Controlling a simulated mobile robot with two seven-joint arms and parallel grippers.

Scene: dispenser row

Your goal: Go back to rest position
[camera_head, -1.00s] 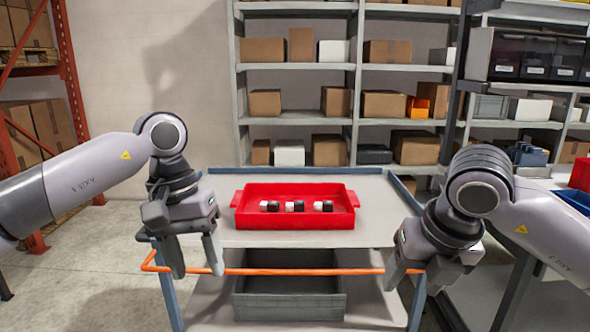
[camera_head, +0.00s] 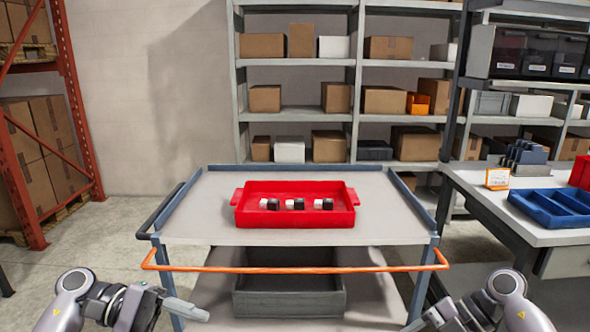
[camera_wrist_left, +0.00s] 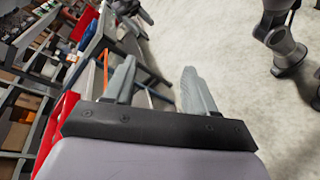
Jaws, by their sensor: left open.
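My left gripper (camera_head: 180,310) is low at the bottom left of the head view, in front of the cart's left side. In the left wrist view my left gripper (camera_wrist_left: 158,85) has its two fingers spread apart with nothing between them. My right gripper (camera_head: 432,320) is at the bottom right of the head view, partly cut off by the frame edge. Its finger gap does not show clearly.
A cart (camera_head: 215,225) with an orange rail (camera_head: 300,270) stands ahead. On it is a red tray (camera_head: 295,217) with small black and white pieces. A grey bin (camera_head: 290,298) is below. A table with a blue tray (camera_head: 560,210) stands right. Floor at left is clear.

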